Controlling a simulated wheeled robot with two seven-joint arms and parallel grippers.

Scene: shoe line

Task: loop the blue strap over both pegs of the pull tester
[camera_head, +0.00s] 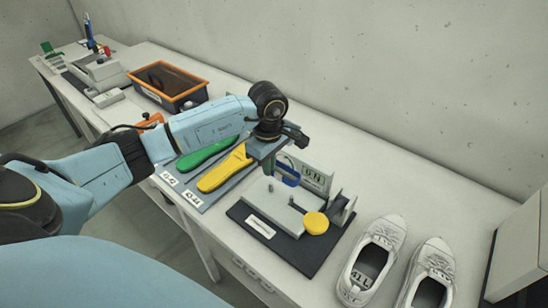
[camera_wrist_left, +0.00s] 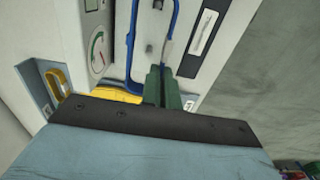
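The blue strap (camera_head: 287,180) hangs at my left gripper (camera_head: 284,160), above the back of the pull tester (camera_head: 268,206). In the left wrist view, the green fingers of the left gripper (camera_wrist_left: 163,88) are close together on one end of the strap (camera_wrist_left: 130,45). Its two strands run away from the fingers. One peg (camera_wrist_left: 149,48) and the farther peg (camera_wrist_left: 158,5) appear between the strands. Whether the strap is around the pegs or only above them, I cannot tell. In the head view the pegs (camera_head: 270,188) stand upright on the tester. My right gripper is out of view.
A yellow knob (camera_head: 316,222) is at the tester's right end. White shoes (camera_head: 372,258) stand to its right. Green (camera_head: 205,153) and yellow (camera_head: 224,170) sole-shaped pieces lie on a grey board to its left. An orange-rimmed bin (camera_head: 190,98) is farther back, before the wall.

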